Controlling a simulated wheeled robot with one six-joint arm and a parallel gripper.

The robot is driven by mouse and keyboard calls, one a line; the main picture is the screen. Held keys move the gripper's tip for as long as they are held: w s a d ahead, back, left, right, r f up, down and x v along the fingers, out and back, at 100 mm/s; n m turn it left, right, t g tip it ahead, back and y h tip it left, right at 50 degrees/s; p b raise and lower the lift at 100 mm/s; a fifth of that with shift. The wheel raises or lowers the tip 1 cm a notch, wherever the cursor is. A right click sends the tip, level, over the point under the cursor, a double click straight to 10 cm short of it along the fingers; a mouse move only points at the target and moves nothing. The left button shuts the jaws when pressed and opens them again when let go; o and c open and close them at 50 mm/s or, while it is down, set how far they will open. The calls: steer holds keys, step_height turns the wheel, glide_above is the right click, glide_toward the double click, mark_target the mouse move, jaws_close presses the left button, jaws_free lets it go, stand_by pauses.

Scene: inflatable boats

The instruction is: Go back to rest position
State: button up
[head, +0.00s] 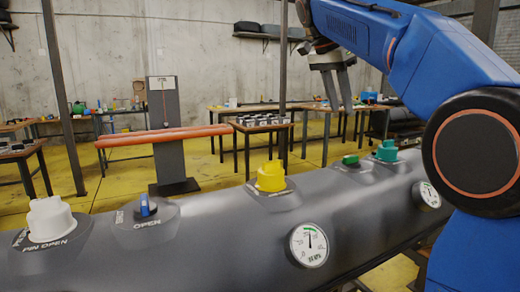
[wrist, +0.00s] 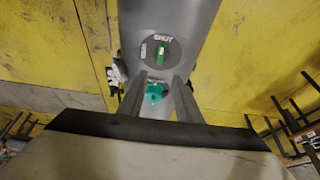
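My gripper (head: 340,102) is raised above the grey inflatable tube (head: 215,245), pointing down, clear of the tube's fittings. In the wrist view its two fingers (wrist: 159,80) stand apart with nothing held between them. A teal valve cap (head: 387,151) sits on the tube; it also shows below and between the fingers in the wrist view (wrist: 154,92). A green switch (head: 351,160) is beside it and shows in the wrist view (wrist: 162,51) by the word "SHUT".
The tube also carries a yellow cap (head: 271,177), a blue switch (head: 146,206) marked "OPEN", a white cap (head: 51,219) and a pressure gauge (head: 309,246). A post stand (head: 165,130) and an orange-red beam (head: 160,136) stand behind. The air around my gripper looks clear.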

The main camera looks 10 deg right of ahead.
steer(key=s+f+n+t+y, duration=0.1)
steer(key=s+f+n, duration=0.3)
steer(key=s+f, duration=0.6)
steer(key=s+a+f+n+t+y, duration=0.1)
steer(key=s+f+n, duration=0.4)
steer(key=s+f, duration=0.6)
steer(key=s+f+n+t+y, duration=0.1)
steer(key=s+f+n, duration=0.3)
steer(key=s+f, duration=0.6)
step_height(320, 180, down, 10)
steer(key=shift+s+a+f+n+y, duration=0.1)
steer(key=shift+s+a+n+y, duration=0.15)
steer(key=shift+a+n+y, duration=0.25)
steer(key=shift+d, duration=0.1)
